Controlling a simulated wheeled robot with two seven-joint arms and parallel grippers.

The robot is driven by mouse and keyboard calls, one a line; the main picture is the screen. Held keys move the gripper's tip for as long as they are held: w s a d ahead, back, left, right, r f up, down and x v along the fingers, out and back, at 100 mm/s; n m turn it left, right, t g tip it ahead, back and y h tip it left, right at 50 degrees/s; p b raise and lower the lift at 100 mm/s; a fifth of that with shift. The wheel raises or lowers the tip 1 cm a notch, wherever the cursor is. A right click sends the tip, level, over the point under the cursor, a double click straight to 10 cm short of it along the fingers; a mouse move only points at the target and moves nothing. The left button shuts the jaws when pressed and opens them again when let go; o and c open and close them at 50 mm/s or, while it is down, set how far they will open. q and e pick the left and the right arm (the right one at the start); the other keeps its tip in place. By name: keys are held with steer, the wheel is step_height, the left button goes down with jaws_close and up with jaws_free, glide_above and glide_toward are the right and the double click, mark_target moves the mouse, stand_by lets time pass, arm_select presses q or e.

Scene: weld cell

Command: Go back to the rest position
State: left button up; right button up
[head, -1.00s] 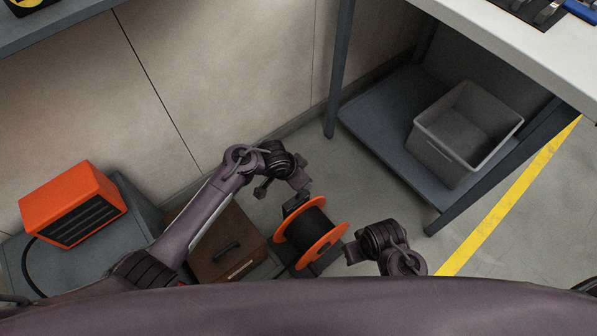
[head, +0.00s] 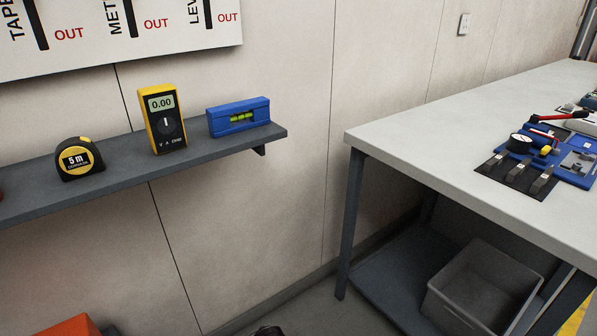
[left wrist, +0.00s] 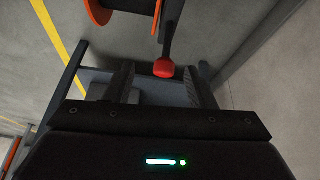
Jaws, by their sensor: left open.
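My left gripper (left wrist: 160,84) shows in the left wrist view with its two dark fingers apart and nothing held between them. A red knob on a dark stem (left wrist: 164,68) appears between the fingers in that view, beyond them; its distance is hard to tell. An orange-rimmed spool (left wrist: 100,12) is partly cut off at the top of the same view. In the head view only a small dark part, likely of my arm, shows at the bottom edge. My right gripper is in no current view.
A grey shelf (head: 118,187) holds a tape measure (head: 78,158), a yellow multimeter (head: 163,118) and a blue level (head: 239,116). A white-topped bench (head: 420,133) stands right, with tools on top and a grey bin (head: 483,290) on its lower shelf. An orange box (head: 70,327) shows bottom left.

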arm_select(q)
steer(key=s+a+f+n+g+y, duration=0.25)
steer(key=s+a+n, duration=0.45)
steer(key=s+a, duration=1.15)
steer(key=s+a+f+p, duration=0.2)
steer(key=s+f+p, duration=0.3)
steer(key=s+p, duration=0.3)
steer(key=s+a+f+y+p, duration=0.1)
steer(key=s+a+f+p, duration=0.2)
steer(key=s+f+p, duration=0.2)
steer(key=s+p, duration=0.3)
steer(key=s, duration=0.2)
steer(key=shift+s+a+f, duration=0.15)
steer(key=shift+s+f, duration=0.05)
steer(key=shift+f, duration=0.1)
arm_select(e)
steer(key=s+d+f, duration=0.3)
steer(key=s+f, duration=0.2)
steer(key=s, duration=0.4)
steer(key=s+d+f, duration=0.3)
steer(key=s+f, duration=0.1)
steer(key=s, duration=0.5)
steer(key=shift+f+h, duration=0.3)
steer(key=shift+f, duration=0.05)
arm_select(q)
steer(key=shift+t, duration=0.25)
arm_select(e)
steer(key=shift+s, duration=0.1)
